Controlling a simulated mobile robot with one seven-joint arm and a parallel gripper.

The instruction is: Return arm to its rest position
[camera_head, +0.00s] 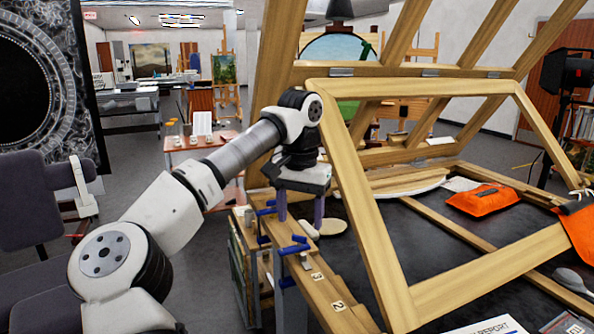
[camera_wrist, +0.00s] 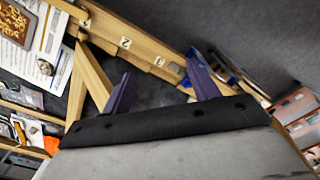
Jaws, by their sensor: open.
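My gripper (camera_head: 300,222) hangs pointing down over the left edge of the wooden worktable (camera_head: 318,285), beside the slanted wooden frame. Its two purple fingers are spread apart with nothing between them. My white and grey arm reaches up from the lower left of the head view to the gripper. In the wrist view the gripper (camera_wrist: 158,66) is also open, with the wooden rail and a dark surface beyond the fingertips.
A slanted wooden frame (camera_head: 365,215) rises just right of my gripper. Blue-handled clamps (camera_head: 292,249) sit along the table's left edge. An orange pouch (camera_head: 483,199) lies on the dark tabletop. A grey chair (camera_head: 30,205) stands at the left.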

